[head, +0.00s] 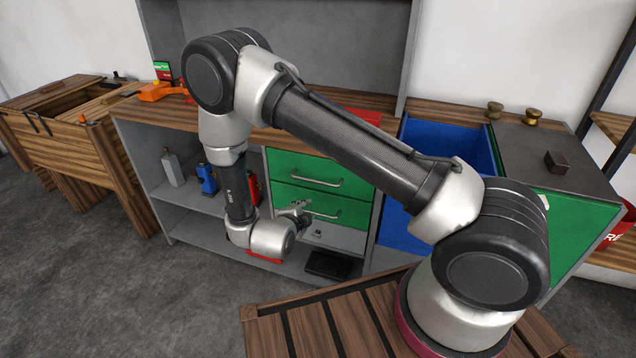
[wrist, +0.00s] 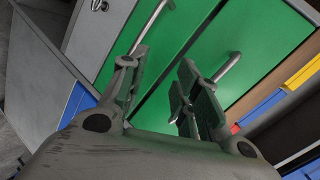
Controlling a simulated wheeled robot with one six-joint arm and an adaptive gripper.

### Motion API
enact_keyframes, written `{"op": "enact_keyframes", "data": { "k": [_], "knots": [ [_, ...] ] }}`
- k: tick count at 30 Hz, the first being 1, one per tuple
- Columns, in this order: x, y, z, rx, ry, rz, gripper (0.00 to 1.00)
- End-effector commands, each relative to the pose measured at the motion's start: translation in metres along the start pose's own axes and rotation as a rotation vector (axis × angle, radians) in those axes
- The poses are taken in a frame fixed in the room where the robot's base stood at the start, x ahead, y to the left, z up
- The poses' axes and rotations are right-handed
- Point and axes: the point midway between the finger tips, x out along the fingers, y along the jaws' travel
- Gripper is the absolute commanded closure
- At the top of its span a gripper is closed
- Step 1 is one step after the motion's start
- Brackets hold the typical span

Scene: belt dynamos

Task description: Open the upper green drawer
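The upper green drawer (head: 290,163) is shut in the grey cabinet, with a silver bar handle (head: 318,180) on its front. The lower green drawer (head: 345,212) is shut beneath it and has a similar handle. In the wrist view the picture is tilted: the upper drawer's handle (wrist: 228,67) passes partly behind the right finger, and the lower drawer's handle (wrist: 152,24) is at the top. My gripper (head: 300,212) is before the lower drawer in the head view. In the wrist view (wrist: 162,64) its fingers are apart, with green front and nothing held between them.
A grey drawer (head: 345,239) with a lock is below the green ones. Left shelves hold a blue bottle (head: 207,179) and a grey bottle (head: 173,168). An open blue compartment (head: 450,140) stands right, beside a dark top with a block (head: 556,161). Open floor lies left.

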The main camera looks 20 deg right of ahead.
Motion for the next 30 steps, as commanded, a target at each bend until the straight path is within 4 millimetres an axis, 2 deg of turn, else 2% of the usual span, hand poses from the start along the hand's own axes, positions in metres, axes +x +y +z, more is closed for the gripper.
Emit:
{"op": "enact_keyframes", "data": {
  "k": [1,3,6,11,21,25,30],
  "knots": [
    [-0.003,-0.017,-0.01,0.088,0.052,-0.074,0.68],
    [-0.008,-0.036,-0.025,0.193,0.106,-0.169,0.68],
    [-0.014,-0.055,-0.034,0.294,0.124,-0.259,0.68],
    [-0.003,-0.058,-0.036,0.338,0.12,-0.266,0.68],
    [0.049,-0.071,-0.044,0.335,0.118,-0.264,0.68],
    [0.059,-0.073,-0.045,0.335,0.117,-0.264,0.68],
    [0.062,-0.074,-0.045,0.333,0.115,-0.263,0.68]
  ]
}}
